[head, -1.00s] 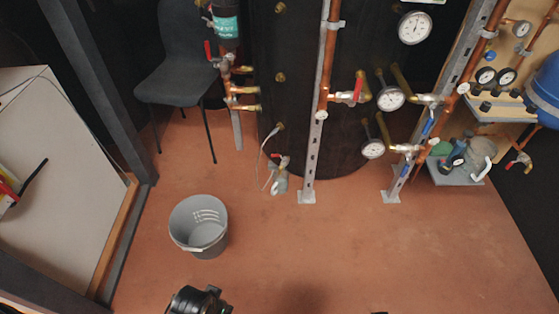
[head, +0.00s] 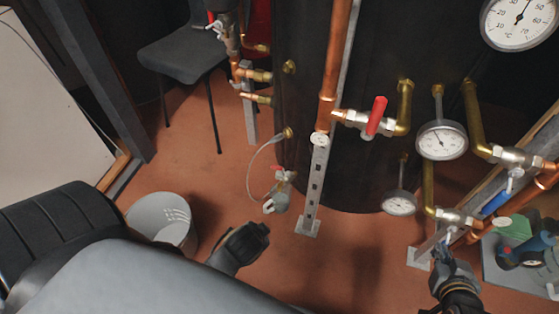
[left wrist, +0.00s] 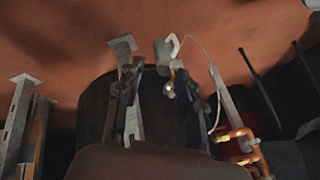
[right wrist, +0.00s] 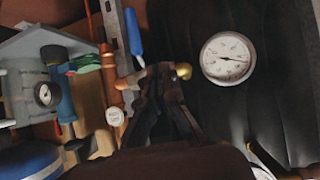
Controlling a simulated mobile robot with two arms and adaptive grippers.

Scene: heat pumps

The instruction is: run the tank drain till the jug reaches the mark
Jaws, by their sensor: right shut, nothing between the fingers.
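The black tank (head: 335,100) stands at the back. At its foot is a small drain valve with a red handle (head: 283,176), with a pale grey item (head: 276,197) just below it that may be the jug; no mark is readable. This grey item (left wrist: 162,48) also shows in the left wrist view, beyond the fingers. My left gripper (head: 262,231) is nearer than the drain and apart from it; its fingers (left wrist: 158,88) are spread and empty. My right gripper (head: 443,255) is shut and empty, just below a pipe valve (head: 455,218).
A grey bucket (head: 160,218) stands on the floor at left, partly behind my arm. A dark chair (head: 183,52) is at the back left. Floor is bare between bucket and tank.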

